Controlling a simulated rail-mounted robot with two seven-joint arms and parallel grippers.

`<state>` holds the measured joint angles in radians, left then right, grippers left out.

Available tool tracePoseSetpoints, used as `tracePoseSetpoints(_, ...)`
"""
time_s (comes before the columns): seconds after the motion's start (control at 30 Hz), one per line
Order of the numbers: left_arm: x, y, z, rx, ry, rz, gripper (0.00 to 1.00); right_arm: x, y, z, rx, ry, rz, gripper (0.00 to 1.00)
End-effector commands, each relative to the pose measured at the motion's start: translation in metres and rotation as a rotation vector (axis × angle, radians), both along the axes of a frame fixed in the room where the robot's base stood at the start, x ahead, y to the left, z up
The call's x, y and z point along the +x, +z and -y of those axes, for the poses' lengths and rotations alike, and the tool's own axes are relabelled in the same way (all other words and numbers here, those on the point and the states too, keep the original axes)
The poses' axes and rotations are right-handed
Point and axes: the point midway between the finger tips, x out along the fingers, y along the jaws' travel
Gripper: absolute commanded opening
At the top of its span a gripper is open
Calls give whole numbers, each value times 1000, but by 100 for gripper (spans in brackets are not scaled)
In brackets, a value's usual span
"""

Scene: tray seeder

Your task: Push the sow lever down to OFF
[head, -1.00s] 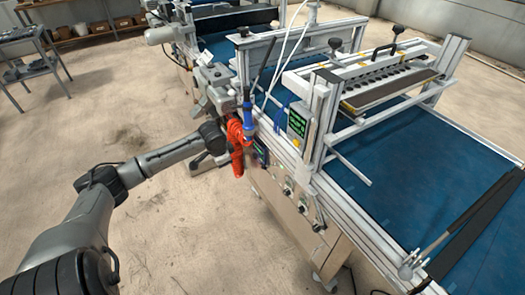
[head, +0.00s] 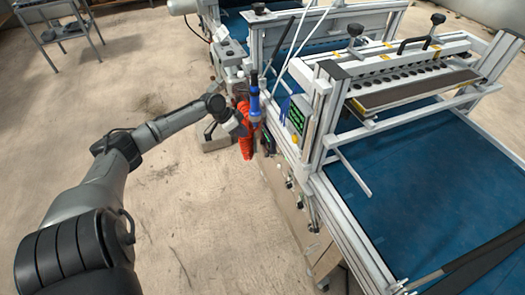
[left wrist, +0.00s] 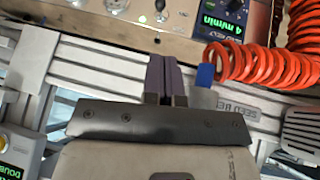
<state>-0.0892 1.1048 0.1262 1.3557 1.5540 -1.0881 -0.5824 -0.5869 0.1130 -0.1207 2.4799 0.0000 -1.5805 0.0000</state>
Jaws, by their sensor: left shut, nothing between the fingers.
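The seeder's beige front panel (head: 275,185) runs below the conveyor's side rail in the head view. Small knobs (head: 290,184) on it are too small there to tell apart. In the left wrist view the panel (left wrist: 100,26) crosses the top, with a small metal lever-like control (left wrist: 160,8) cut off by the edge. I cannot read its label or position. My left gripper (left wrist: 162,60) is shut and empty, its dark fingertips just below that control and apart from it in the picture. In the head view the gripper (head: 244,128) is beside the coiled hose. My right gripper is out of view.
An orange coiled hose (left wrist: 285,67) with a blue end (head: 254,105) hangs close to my left gripper. A speed display (left wrist: 222,24) reads 4 m/min. Aluminium rails (left wrist: 85,65) lie behind the fingers. A green-screened box (head: 297,117) is on the frame.

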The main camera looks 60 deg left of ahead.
Motion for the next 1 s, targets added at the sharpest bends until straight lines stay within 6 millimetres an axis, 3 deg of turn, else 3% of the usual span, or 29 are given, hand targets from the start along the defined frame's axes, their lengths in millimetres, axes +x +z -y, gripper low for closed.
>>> tracePoseSetpoints(0.2,1,-2,1,0,1,-1,0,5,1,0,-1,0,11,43)
tracePoseSetpoints(0.37,8,-16,4,-2,0,1,0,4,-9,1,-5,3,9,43)
tracePoseSetpoints(0.73,41,-74,23,-2,1,-1,0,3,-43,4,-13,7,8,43)
tracePoseSetpoints(1.0,59,-104,33,-2,1,-1,0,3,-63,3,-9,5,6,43)
